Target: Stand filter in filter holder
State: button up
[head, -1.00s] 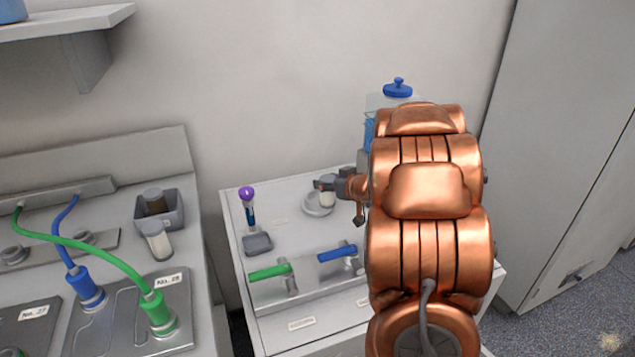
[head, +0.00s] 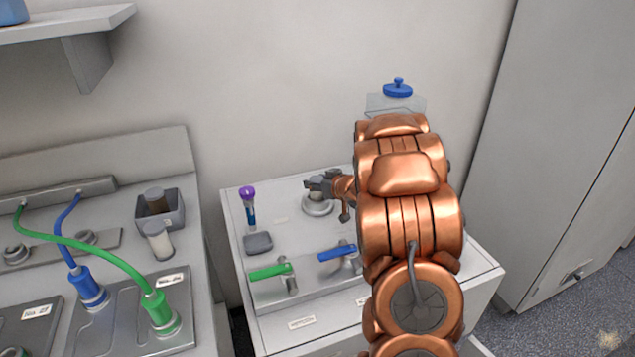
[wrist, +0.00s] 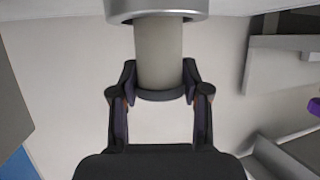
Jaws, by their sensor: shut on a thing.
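The filter, a pale beige cylinder with a dark end band, shows in the wrist view (wrist: 158,48); in the head view it is small and mostly covered by the fingers. My gripper (wrist: 160,78) is shut on it near the dark-banded end, one finger on each side. My gripper also shows in the head view (head: 321,184), above the round pale filter holder (head: 318,209) on the white bench. A grey metal ring (wrist: 157,10), apparently the holder, surrounds the filter's other end. The filter looks upright; how deep it sits is hidden.
A purple-capped tube (head: 247,194) stands left of the holder, behind a small grey block (head: 258,242). Green (head: 270,271) and blue (head: 337,253) handles stand in front. A blue-lidded clear container (head: 397,92) is behind my arm. The wall is close behind the bench.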

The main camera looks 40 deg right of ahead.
jog(key=shift+f, duration=0.1)
jog(key=o, duration=1.1)
jog(key=shift+o, duration=0.2)
jog(key=shift+r, duration=0.2)
jog(key=v, duration=1.2)
